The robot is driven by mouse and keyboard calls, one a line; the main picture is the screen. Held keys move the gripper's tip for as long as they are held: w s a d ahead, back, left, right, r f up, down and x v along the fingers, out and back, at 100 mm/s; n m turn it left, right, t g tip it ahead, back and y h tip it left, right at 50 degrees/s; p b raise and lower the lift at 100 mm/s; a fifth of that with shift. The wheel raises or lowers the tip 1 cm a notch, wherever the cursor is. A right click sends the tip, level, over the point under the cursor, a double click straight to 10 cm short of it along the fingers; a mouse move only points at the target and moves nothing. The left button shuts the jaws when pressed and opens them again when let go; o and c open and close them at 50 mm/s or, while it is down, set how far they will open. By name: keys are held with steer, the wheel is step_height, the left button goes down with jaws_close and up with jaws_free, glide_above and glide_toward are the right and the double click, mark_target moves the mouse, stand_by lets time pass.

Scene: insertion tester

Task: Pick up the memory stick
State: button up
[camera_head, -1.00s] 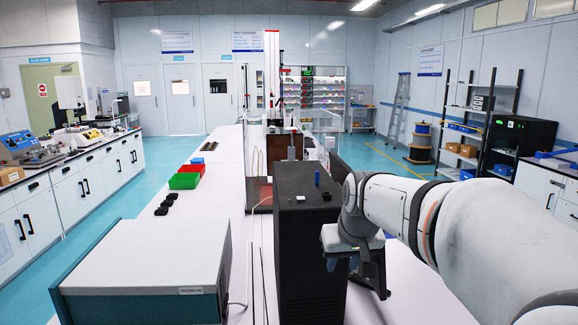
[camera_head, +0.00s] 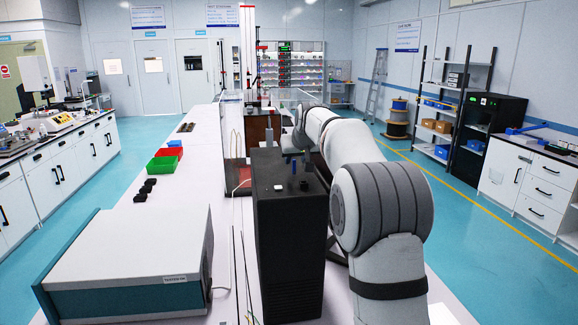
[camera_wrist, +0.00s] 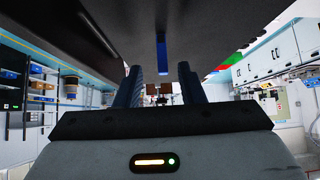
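The memory stick looks to be the small blue upright piece (camera_head: 304,185) on top of the black box (camera_head: 290,240) in the head view. In the wrist view, which looks upside down, the blue stick (camera_wrist: 162,54) shows against the dark box surface, in line with the gap between my fingers. My gripper (camera_wrist: 159,70) is open, with one finger on each side of that gap and clear space between finger and stick. In the head view my gripper (camera_head: 298,162) is small and partly hidden by my arm, just behind the stick.
A small white piece (camera_head: 278,187) lies on the box top near the stick. A grey and teal instrument (camera_head: 130,260) stands at the front left of the bench. Green (camera_head: 161,167) and red bins and several small black pieces (camera_head: 146,186) lie left of the box.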

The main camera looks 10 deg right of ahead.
mark_target(294, 160)
steer(key=p+x, duration=0.1)
steer(key=x, duration=0.3)
steer(key=shift+w+a, duration=0.1)
steer(key=shift+a, duration=0.1)
steer(key=shift+c, duration=0.2)
jaws_close()
